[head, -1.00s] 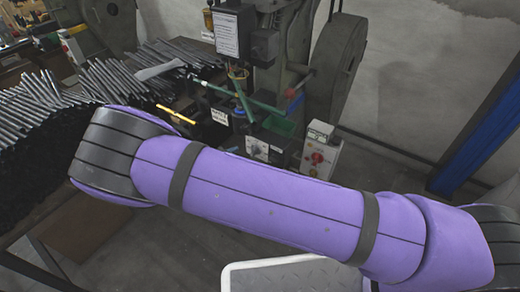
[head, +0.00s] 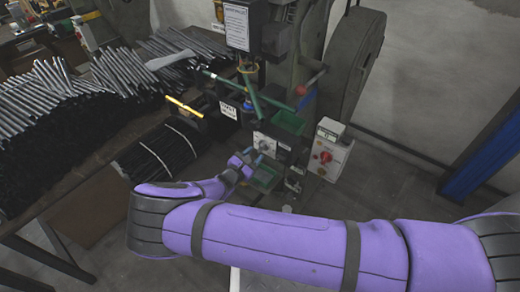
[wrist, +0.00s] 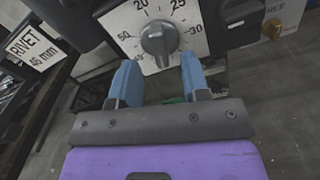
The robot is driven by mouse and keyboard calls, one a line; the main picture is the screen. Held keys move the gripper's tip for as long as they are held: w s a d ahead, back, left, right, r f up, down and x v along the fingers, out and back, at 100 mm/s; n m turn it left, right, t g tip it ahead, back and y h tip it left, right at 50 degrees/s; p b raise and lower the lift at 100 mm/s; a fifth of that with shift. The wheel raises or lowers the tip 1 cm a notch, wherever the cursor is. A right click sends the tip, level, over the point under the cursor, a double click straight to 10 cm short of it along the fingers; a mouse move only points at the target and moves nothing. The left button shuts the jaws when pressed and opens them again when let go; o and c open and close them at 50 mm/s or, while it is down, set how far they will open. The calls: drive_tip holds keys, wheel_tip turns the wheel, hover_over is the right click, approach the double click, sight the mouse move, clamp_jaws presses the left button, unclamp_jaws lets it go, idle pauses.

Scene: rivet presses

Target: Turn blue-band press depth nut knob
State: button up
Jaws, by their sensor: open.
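A grey dial knob (wrist: 158,42) sits on a white plate numbered 20, 25, 30 in the wrist view. I cannot tell from its look whether it is the depth nut knob. The plate also shows small on the press front in the head view (head: 264,143). My gripper (wrist: 157,78) is open, its two blue fingers apart just below the knob in the picture, with nothing between them. In the head view my gripper (head: 249,158) is small, just below the dial plate. A blue patch (head: 305,100) shows on the press.
A "RIVET 45 mm" label (wrist: 36,50) is left of the dial. A control box with a red knob (head: 325,157) stands right of the press. Metal rods (head: 120,70) cover the bench at left.

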sight(260, 149)
drive_tip(key=shift+x, duration=1.95)
clamp_jaws()
